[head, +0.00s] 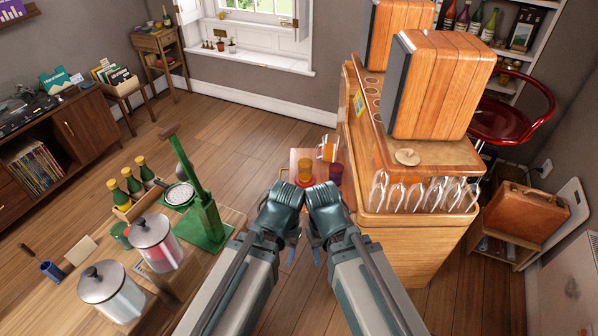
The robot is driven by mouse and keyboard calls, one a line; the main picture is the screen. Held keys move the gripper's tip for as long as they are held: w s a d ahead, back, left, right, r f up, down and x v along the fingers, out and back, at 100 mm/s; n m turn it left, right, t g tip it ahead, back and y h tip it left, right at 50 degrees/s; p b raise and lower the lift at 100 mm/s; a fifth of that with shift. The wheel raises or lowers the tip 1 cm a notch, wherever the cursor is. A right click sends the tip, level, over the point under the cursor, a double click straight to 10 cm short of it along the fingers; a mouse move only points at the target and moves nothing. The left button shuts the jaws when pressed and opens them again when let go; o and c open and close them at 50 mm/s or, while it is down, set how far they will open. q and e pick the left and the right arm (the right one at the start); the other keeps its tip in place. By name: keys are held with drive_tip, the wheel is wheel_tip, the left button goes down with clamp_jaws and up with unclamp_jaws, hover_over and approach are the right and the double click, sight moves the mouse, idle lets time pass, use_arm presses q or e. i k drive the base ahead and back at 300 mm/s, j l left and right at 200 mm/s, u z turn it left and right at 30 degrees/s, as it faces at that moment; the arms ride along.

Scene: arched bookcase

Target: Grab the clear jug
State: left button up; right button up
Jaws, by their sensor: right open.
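A small see-through jug (327,149) with an orange tint stands at the back of a low wooden surface, close to the side of the wooden bar counter. It looks like the clear jug, but it is small in the picture. An amber glass (305,168) and a dark red glass (335,173) stand in front of it. My left gripper (292,251) and right gripper (316,252) are side by side, bent downward, nearer to me than the jug and apart from it. The right one is open and looks empty. The left one's jaws are mostly hidden.
The bar counter (418,245) with hanging stemmed glasses (425,194) and large wooden boxes rises on the right. On the left a wooden table holds metal canisters (157,243), green bottles (133,184) and a green press (204,215). Floor (240,130) beyond is clear.

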sight(329, 154)
drive_tip(key=i+l+u, duration=0.25)
drive_tip(key=i, duration=0.15)
drive_tip(key=i+l+u, duration=0.1)
drive_tip(key=i+u, duration=0.2)
drive_tip(key=i+l+u, duration=0.25)
drive_tip(key=i, duration=0.25)
